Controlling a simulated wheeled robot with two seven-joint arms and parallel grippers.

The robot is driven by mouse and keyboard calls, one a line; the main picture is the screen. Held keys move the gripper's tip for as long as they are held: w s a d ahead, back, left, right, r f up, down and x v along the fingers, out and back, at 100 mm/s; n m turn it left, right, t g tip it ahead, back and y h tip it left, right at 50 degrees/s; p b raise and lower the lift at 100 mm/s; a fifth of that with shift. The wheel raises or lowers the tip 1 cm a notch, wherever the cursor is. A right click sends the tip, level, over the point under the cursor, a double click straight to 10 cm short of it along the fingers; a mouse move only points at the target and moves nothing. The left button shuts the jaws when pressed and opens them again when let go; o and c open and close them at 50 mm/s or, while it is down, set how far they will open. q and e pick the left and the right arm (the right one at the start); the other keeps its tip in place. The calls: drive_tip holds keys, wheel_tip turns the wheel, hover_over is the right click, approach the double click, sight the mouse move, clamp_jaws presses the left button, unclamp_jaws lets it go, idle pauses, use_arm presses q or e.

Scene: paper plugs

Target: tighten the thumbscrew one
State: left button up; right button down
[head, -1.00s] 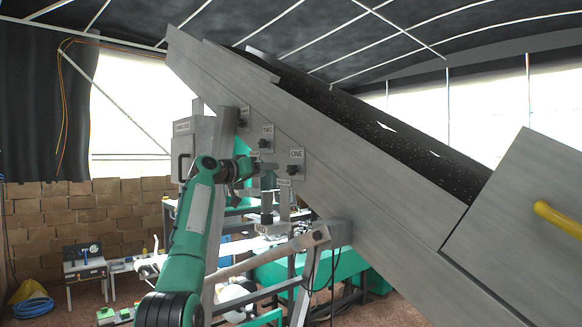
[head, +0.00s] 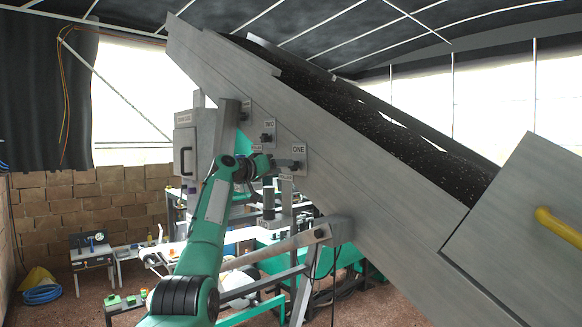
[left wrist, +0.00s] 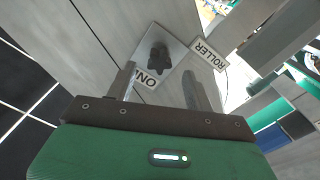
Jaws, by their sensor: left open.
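Thumbscrew one is a dark lobed knob (left wrist: 158,57) on a light plate marked ONE (left wrist: 150,82) in the left wrist view. In the head view the ONE plate (head: 299,150) is on the side of the sloping conveyor, and my left gripper (head: 285,164) covers most of the knob there. In the left wrist view my left gripper (left wrist: 160,88) is open. Its two fingers point toward the knob, one on each side of its line, with nothing held between them. I cannot tell whether a finger touches it. My right gripper is in neither view.
The TWO plate (head: 269,125) with its knob is up-left of ONE. A ROLLER label (left wrist: 208,54) is close beside the ONE plate. The grey conveyor side (head: 350,170) slopes down right. A grey box (head: 185,152) stands left of my arm.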

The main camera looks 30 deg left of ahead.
use_arm(q)
drive_tip(key=n, duration=2.3)
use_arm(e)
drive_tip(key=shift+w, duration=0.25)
use_arm(q)
drive_tip(key=shift+s, duration=0.1)
drive_tip(key=x, duration=0.4)
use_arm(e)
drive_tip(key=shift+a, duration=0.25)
use_arm(q)
drive_tip(key=shift+c, duration=0.4)
